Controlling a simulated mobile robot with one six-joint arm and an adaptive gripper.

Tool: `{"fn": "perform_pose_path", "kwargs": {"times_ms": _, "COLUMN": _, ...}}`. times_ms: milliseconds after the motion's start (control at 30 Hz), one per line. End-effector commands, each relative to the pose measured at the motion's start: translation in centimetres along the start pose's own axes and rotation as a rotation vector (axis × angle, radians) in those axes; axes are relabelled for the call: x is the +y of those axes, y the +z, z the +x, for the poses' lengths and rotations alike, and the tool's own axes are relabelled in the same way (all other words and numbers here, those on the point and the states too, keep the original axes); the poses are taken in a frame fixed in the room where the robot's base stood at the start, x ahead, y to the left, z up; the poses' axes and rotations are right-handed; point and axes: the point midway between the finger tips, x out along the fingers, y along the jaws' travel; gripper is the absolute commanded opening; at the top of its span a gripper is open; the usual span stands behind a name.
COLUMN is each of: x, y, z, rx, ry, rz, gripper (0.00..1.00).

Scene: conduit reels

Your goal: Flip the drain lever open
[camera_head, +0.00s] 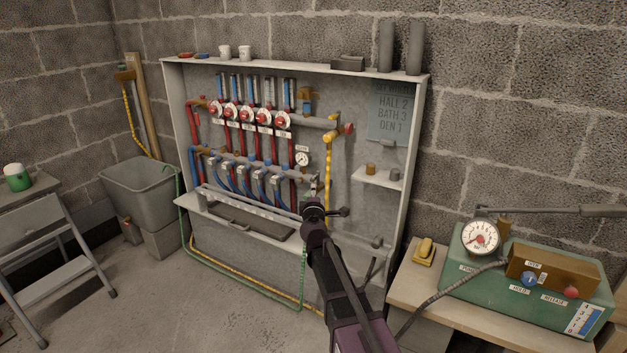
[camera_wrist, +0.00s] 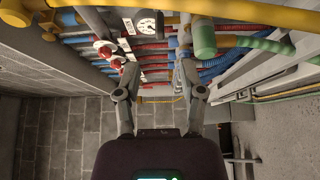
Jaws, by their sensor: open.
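The manifold cabinet (camera_head: 413,150) stands against the block wall, with red and blue pipes inside. I cannot single out the drain lever for certain; the lower right end of the manifold, by the pressure gauge (camera_head: 302,159), is partly hidden behind my gripper (camera_head: 325,209). In the wrist view a green cylindrical piece (camera_wrist: 203,39) hangs near the yellow pipe (camera_wrist: 245,12), just beyond the right finger. My gripper (camera_wrist: 159,72) is open, with nothing between its fingers. It is in front of the cabinet's lower right part.
A workbench (camera_head: 409,289) at the right carries a green test pump box (camera_head: 470,282) with a gauge and hose. A grey tub (camera_head: 140,187) and a step ladder (camera_head: 62,262) stand at the left. The floor between is mostly clear, with a green hose (camera_head: 245,285) by the cabinet.

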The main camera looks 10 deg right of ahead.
Motion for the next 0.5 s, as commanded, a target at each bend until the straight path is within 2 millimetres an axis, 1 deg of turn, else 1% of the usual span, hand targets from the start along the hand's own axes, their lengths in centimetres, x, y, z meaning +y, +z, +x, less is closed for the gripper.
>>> {"fn": "perform_pose_path", "kwargs": {"times_ms": 33, "x": 0.0, "y": -0.1, "z": 1.1, "rx": -0.001, "ry": 0.000, "rz": 0.000, "gripper": 0.51}}
{"fn": "perform_pose_path", "kwargs": {"times_ms": 500, "x": 0.0, "y": 0.0, "z": 8.2, "rx": -0.001, "ry": 0.000, "rz": 0.000, "gripper": 0.51}}
